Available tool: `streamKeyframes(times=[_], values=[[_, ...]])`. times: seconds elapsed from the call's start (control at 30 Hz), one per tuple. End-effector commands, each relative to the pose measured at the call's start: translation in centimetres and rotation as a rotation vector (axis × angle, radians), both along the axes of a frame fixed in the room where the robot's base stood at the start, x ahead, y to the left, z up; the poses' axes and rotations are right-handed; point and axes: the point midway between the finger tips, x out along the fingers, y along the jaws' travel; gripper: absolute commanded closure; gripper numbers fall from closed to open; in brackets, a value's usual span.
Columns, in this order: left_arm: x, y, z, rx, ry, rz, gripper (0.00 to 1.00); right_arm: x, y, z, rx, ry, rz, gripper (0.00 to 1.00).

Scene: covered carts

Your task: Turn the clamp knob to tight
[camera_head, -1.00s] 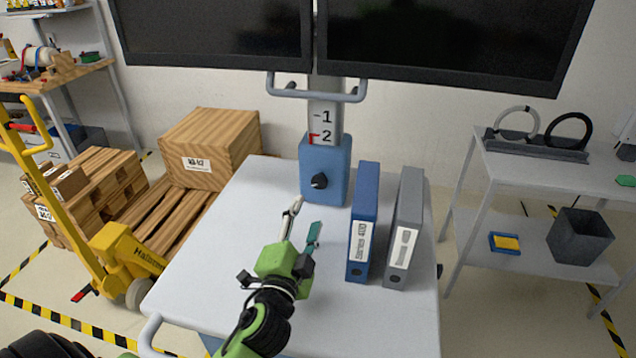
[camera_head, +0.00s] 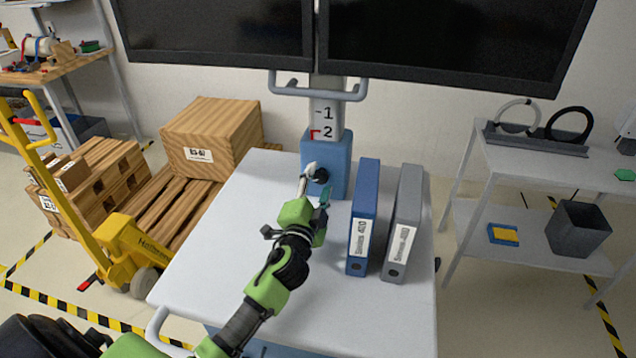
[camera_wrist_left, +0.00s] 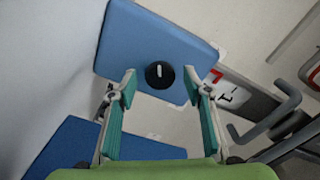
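The clamp knob (camera_head: 320,175) is black with a white mark and sits on the front of the blue clamp block (camera_head: 338,150) on the monitor post. In the left wrist view the knob (camera_wrist_left: 159,74) lies ahead of and between my open left fingers, apart from both, on the blue block (camera_wrist_left: 125,40). My left gripper (camera_head: 316,184) is open right in front of the knob and partly covers it in the head view. In the left wrist view its teal-padded fingers (camera_wrist_left: 163,92) are spread wide with nothing between them. My right gripper is not in view.
A blue binder (camera_head: 366,205) and a grey binder (camera_head: 404,215) stand upright on the white cart top (camera_head: 350,310), just right of my left gripper. Two monitors (camera_head: 220,30) hang above on the post. The cart top left of my arm is clear.

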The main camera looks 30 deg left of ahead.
Motion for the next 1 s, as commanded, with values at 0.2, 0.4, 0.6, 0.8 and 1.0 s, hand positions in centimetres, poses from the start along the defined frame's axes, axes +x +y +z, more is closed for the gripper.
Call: streamKeyframes(times=[0.2,0.4,0.6,0.8,1.0], values=[[0.0,0.0,0.0,0.000,0.000,0.000,0.93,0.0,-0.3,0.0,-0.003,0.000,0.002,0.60],[0.0,0.0,0.0,0.009,0.002,0.000,0.93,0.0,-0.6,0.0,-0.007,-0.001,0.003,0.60],[0.0,0.0,0.0,0.066,0.019,0.000,0.93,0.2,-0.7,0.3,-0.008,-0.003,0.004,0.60],[0.0,0.0,0.1,0.196,0.052,0.000,0.93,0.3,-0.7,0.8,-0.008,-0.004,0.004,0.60],[-0.1,0.0,0.1,0.373,0.098,0.000,0.93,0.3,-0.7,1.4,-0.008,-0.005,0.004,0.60]])
